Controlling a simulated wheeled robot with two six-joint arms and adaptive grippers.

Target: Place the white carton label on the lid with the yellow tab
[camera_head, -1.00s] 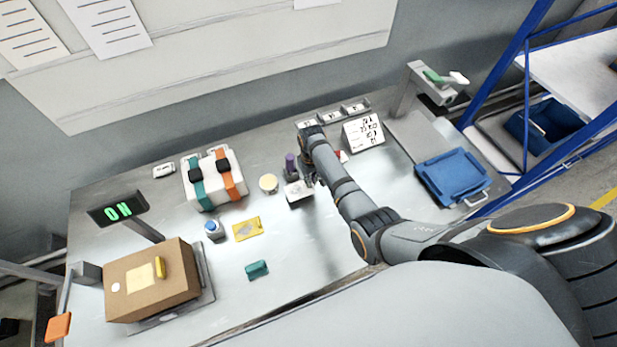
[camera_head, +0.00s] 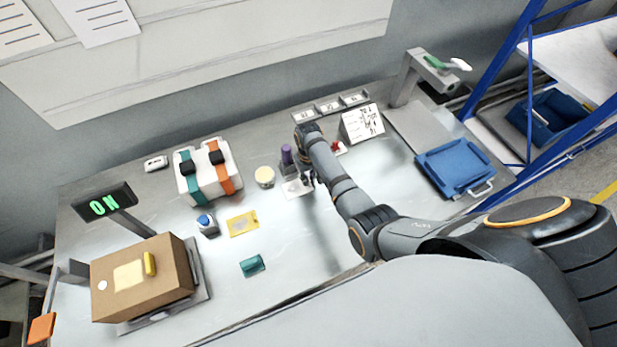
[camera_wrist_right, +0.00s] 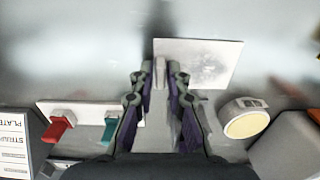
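A flat white label (camera_head: 294,189) lies on the grey bench near the middle; it shows clearly in the right wrist view (camera_wrist_right: 205,62). My right gripper (camera_head: 308,181) is low over the bench at the label's edge. In the right wrist view its fingers (camera_wrist_right: 158,78) are apart, with a small pale upright piece between them; I cannot tell whether they touch it. The brown carton (camera_head: 150,300) stands at front left. Its lid (camera_head: 112,273) bears a yellow tab (camera_head: 150,264), a cream patch and a white dot. My left gripper is not in view.
A purple-topped item (camera_head: 287,154) and a round cream-topped object (camera_head: 265,176) stand close to the right gripper. A white case (camera_head: 208,174) with teal and orange straps, a blue button (camera_head: 206,222), a yellow card (camera_head: 243,223) and a teal block (camera_head: 252,265) lie between label and carton.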

